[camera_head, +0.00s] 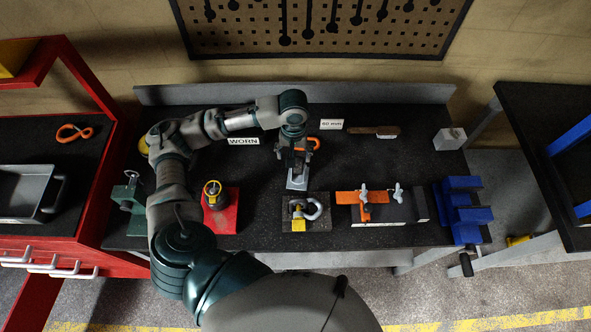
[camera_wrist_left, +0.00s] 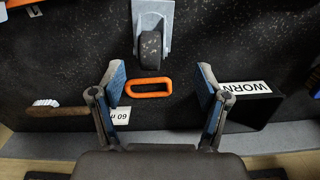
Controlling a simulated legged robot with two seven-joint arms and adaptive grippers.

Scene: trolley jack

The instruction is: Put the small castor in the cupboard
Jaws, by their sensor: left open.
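A grey plate with a dark rounded block on it, which may be the small castor (camera_wrist_left: 150,42), lies on the dark bench at the top of the left wrist view. It also shows in the head view (camera_head: 298,179), just in front of my left gripper (camera_head: 299,158). My left gripper (camera_wrist_left: 163,92) is open, with an orange loop (camera_wrist_left: 151,87) lying between and beyond its fingertips. I cannot tell whether the fingers touch anything. No thing is clearly recognisable as the cupboard. My right gripper is not in view.
A red block with a yellow-topped part (camera_head: 214,191), a shackle on a plate (camera_head: 304,210), an orange clamp (camera_head: 366,199) and a blue vice (camera_head: 463,205) stand along the bench front. A brush (camera_head: 374,131) lies behind. A red trolley (camera_head: 108,150) stands left.

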